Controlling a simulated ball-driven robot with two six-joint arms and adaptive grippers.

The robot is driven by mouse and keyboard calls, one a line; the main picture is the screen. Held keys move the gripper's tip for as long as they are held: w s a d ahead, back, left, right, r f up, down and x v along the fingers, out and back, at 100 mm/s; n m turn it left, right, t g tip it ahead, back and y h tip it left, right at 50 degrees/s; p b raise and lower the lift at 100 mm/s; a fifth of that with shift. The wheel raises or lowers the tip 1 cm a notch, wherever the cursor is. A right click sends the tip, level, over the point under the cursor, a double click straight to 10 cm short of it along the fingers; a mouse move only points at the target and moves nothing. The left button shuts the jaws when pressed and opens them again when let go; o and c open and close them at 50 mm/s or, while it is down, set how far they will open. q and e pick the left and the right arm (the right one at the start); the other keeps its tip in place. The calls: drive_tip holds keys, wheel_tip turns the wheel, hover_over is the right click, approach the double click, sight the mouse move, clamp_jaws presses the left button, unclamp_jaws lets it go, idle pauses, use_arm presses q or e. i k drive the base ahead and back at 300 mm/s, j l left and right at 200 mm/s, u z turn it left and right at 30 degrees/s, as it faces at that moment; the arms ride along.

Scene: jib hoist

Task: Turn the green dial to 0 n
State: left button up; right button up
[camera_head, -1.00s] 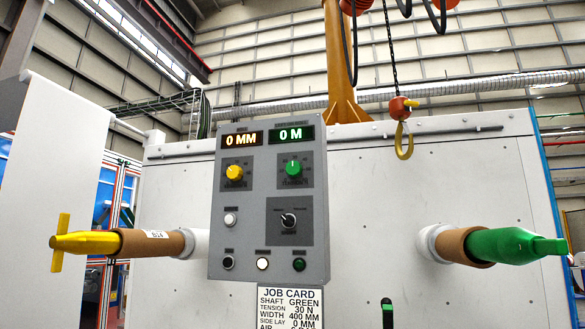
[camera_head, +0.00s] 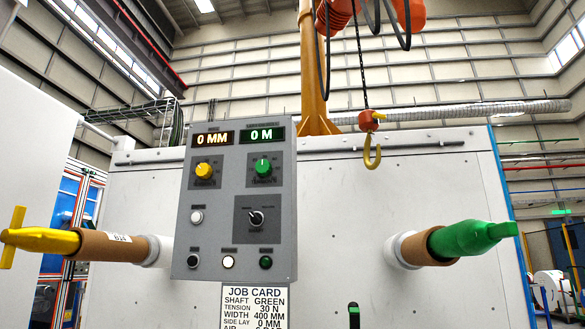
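The green dial (camera_head: 263,167) sits on the upper right of the grey control panel (camera_head: 184,240), below a display (camera_head: 262,135) that reads 0 M in green. The dial's light pointer mark faces roughly up; the small scale figures around it are too fine to read. A yellow dial (camera_head: 203,171) sits to its left, below a display (camera_head: 212,139) reading 0 MM. Neither of my grippers shows in the head view, and nothing touches the dial.
A job card (camera_head: 254,307) hangs below the panel. A yellow-tipped shaft (camera_head: 40,240) juts out at left, a green-tipped shaft (camera_head: 470,239) at right. A hoist hook (camera_head: 372,152) hangs at upper right. A black, green-topped post (camera_head: 354,314) stands at bottom centre.

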sight(263, 167)
drive_tip(key=i+j+z, duration=0.15)
drive_tip(key=j+z, duration=0.25)
drive_tip(key=j, duration=0.25)
drive_tip(key=j+z, duration=0.35)
drive_tip(key=j, duration=0.35)
